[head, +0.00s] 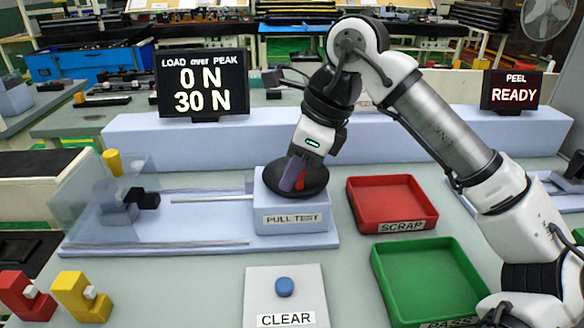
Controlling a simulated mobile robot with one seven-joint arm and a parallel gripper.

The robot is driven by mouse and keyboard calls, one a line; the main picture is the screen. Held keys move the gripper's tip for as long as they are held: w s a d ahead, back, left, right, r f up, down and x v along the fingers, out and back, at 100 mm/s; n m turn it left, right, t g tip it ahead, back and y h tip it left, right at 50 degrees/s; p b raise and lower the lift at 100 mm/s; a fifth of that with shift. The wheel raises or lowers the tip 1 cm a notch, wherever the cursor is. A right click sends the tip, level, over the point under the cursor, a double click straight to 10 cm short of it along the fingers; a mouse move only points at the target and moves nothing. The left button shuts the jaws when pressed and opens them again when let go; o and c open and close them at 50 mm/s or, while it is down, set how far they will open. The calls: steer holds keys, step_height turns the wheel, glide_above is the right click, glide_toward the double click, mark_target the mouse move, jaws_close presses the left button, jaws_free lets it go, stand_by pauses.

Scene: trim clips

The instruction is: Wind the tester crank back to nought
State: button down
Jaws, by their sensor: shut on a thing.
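The tester stands at the centre-left, its light blue box labelled PULL TEST (292,219). On top of the box is the crank, a round black disc (313,189) with a red handle (300,182). My gripper (297,177) points down over the disc and is shut on the red handle; its fingers partly hide it. The load display (202,85) reads 0 N over a peak of 30 N. A rod (212,198) runs left from the box towards a black clamp (147,199) behind a clear guard.
A red SCRAP tray (392,223) and a green tray (431,311) lie to the right, both empty. A CLEAR panel with a blue button (284,287) is in front. Red (27,297) and yellow (82,297) blocks stand front left. A PEEL display (513,91) reads READY.

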steer(key=c, duration=1.3)
jaws_free()
steer(key=shift+o, duration=0.2)
steer(key=v, duration=1.4)
steer(key=shift+p, duration=0.3)
steer(key=shift+d+f, duration=0.1)
